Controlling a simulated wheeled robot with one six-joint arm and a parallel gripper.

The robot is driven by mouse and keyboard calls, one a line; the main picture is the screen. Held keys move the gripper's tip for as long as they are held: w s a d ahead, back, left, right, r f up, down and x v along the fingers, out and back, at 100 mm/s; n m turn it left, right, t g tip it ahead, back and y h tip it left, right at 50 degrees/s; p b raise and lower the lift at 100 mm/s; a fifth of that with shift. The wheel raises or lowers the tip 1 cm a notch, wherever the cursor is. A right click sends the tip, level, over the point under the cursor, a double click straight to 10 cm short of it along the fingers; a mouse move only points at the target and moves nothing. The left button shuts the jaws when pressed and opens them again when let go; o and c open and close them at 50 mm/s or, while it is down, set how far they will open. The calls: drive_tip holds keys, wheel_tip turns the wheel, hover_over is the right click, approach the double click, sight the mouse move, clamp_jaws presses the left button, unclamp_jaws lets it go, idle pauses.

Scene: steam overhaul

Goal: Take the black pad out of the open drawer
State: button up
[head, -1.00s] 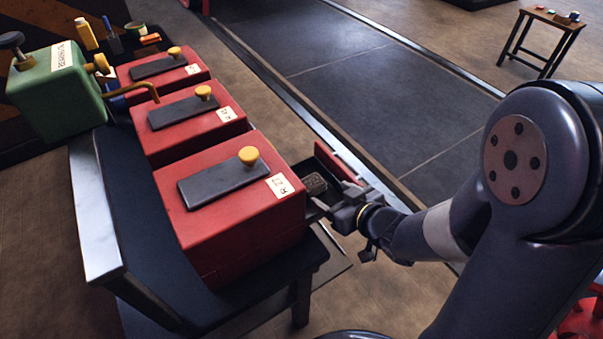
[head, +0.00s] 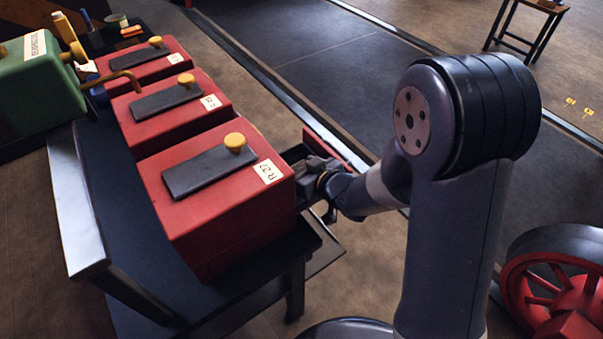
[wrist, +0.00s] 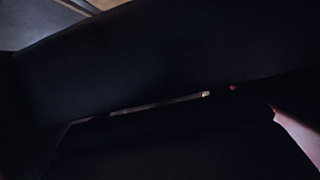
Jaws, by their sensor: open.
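The open drawer (head: 329,150) sticks out of the right side of the nearest red box (head: 215,205), which is labelled R 27. My gripper (head: 307,170) is at the drawer, between the box and the red drawer front, and is open. It and my wrist cover most of the drawer's inside. I cannot pick out the black pad in the head view now, nor tell whether the jaws touch it. The wrist view is almost wholly dark, with a thin lit gap across the middle, and shows no clear pad.
Two more red boxes (head: 170,108) stand behind on the dark bench (head: 100,185), each with a dark plate and yellow knob on top. A green case (head: 38,85) is at the left. A red spoked wheel (head: 545,290) stands at lower right.

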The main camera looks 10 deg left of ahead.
drive_tip(key=shift+c, duration=0.2)
drive_tip(key=c, duration=0.8)
